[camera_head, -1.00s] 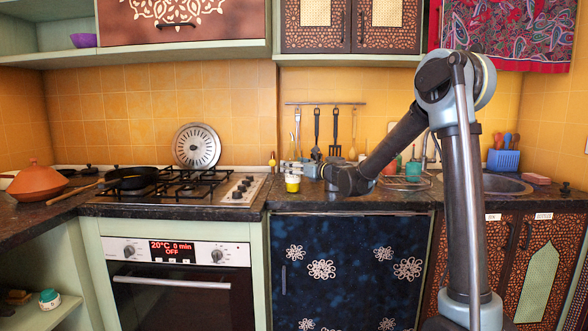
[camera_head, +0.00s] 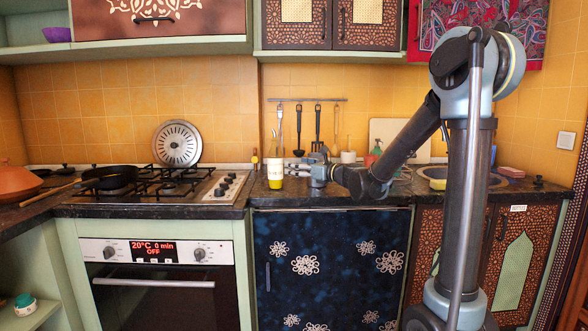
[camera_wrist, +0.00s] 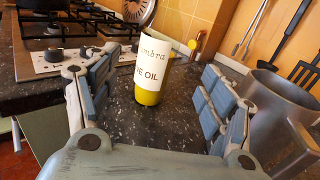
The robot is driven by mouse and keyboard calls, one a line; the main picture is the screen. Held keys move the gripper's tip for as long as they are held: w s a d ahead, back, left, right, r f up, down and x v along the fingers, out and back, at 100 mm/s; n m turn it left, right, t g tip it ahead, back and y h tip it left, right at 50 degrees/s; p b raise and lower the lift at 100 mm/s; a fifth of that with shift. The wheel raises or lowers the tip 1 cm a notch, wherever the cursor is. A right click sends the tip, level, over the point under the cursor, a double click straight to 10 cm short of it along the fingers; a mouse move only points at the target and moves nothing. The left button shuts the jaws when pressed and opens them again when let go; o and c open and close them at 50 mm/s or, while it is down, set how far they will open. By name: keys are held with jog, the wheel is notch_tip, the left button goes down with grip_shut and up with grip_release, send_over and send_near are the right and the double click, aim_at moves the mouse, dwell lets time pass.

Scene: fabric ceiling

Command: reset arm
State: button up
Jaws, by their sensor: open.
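My gripper (camera_head: 297,170) is over the counter right of the stove, and its fingers point left in the head view. In the wrist view my gripper (camera_wrist: 150,105) is open, with its two padded fingers wide apart. An olive oil bottle (camera_wrist: 145,65), white-labelled with yellow-green oil at the bottom, stands upright just ahead between the fingers, and neither finger appears to touch it. The same bottle (camera_head: 275,175) shows in the head view just left of the fingertips. Nothing is held.
A metal pot (camera_wrist: 275,110) stands close to the right finger. The gas stove (camera_head: 190,187) with a black pan (camera_head: 108,177) is to the left. Utensils (camera_head: 317,125) hang on the back wall. The sink (camera_head: 435,173) is behind my arm. Bare counter (camera_wrist: 130,118) surrounds the bottle.

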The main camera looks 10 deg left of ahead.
jog(key=s+d+f+n+g+h, duration=0.2)
jog(key=s+d+f+n+h, duration=0.3)
jog(key=s+d+f+n, duration=0.3)
jog(key=s+d+f+n+g+h, duration=0.2)
jog(key=s+d+f+n+h, duration=0.3)
jog(key=s+d, duration=1.1)
jog(key=s+d+f+n+g+h, duration=0.2)
jog(key=s+d+f+n+h, duration=0.3)
jog(key=s+d+f+n, duration=0.6)
jog(key=s+d+f, duration=0.1)
jog(key=d, duration=0.5)
jog(key=shift+s+g+h, duration=0.15)
jog(key=shift+g+h, duration=0.15)
jog(key=shift+h, duration=0.1)
jog(key=shift+w+d+f, duration=0.1)
jog(key=shift+w+f, duration=0.15)
jog(key=shift+w, duration=0.25)
